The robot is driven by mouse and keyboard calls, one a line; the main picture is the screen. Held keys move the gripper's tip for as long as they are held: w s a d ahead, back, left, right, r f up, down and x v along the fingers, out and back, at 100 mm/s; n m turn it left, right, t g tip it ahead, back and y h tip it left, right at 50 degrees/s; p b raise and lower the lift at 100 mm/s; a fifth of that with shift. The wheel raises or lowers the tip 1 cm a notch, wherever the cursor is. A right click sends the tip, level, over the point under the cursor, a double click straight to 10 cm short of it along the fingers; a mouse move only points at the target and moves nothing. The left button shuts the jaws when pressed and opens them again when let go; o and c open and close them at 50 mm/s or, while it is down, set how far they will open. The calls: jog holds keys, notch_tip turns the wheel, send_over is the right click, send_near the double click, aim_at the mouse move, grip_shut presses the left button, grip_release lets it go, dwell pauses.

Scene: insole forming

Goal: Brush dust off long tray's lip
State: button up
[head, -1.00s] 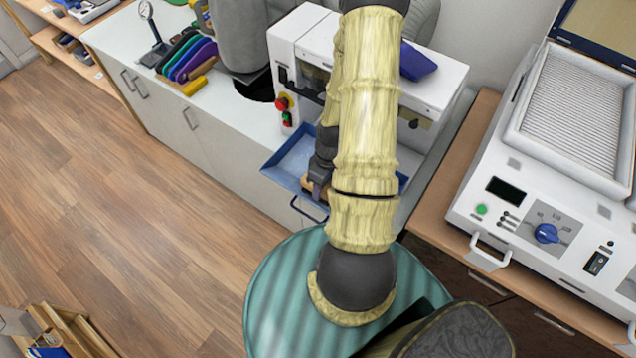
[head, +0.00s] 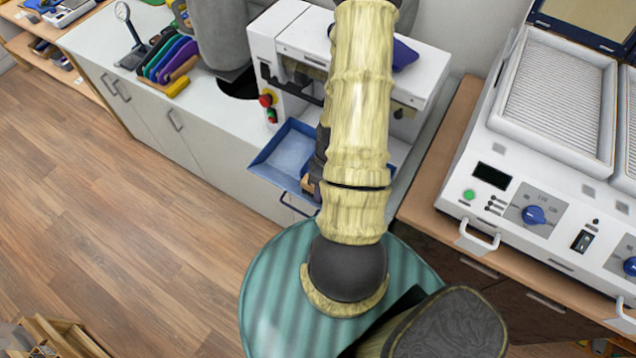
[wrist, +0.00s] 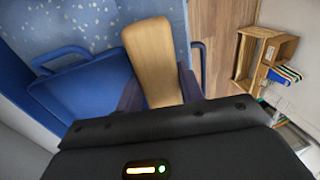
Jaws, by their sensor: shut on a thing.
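A long blue tray (head: 284,150) juts out at the front of the white machine, with a handle on its front side. In the wrist view its pale-speckled blue surface (wrist: 98,35) lies beyond my gripper. My gripper (wrist: 160,92) is shut on a wooden-handled brush (wrist: 150,55), seen as a tan wooden block between the dark fingers. Its bristles are hidden. In the head view my gripper (head: 313,178) is at the tray's front side, partly hidden behind my arm. I cannot tell whether the brush touches the lip.
A white machine (head: 290,45) with red and green buttons stands behind the tray. Coloured insole shapes (head: 172,60) stand in a rack on the counter at left. A white unit with a blue knob (head: 533,215) stands on the bench at right. The wooden floor (head: 120,220) at left is clear.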

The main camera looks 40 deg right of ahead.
jog(key=shift+s, duration=0.3)
jog(key=shift+s+d+r, duration=0.1)
jog(key=shift+s+d, duration=0.2)
jog(key=shift+s, duration=0.35)
jog(key=shift+s+d+r, duration=0.1)
jog(key=shift+s+d, duration=0.15)
jog(key=shift+s, duration=0.4)
jog(key=shift+f, duration=0.15)
jog(key=shift+w, duration=0.15)
jog(key=shift+w+a+p, duration=0.2)
jog(key=shift+w+a, duration=0.1)
jog(key=shift+w, duration=0.35)
jog(key=shift+w+a+p, duration=0.15)
jog(key=shift+w+a, duration=0.1)
jog(key=shift+w, duration=0.4)
jog(key=shift+w+a+p, duration=0.2)
jog(key=shift+w+a, duration=0.05)
jog(key=shift+w, duration=0.45)
jog(key=shift+w+a+p, duration=0.15)
jog(key=shift+w+a, duration=0.1)
jog(key=shift+w, duration=0.45)
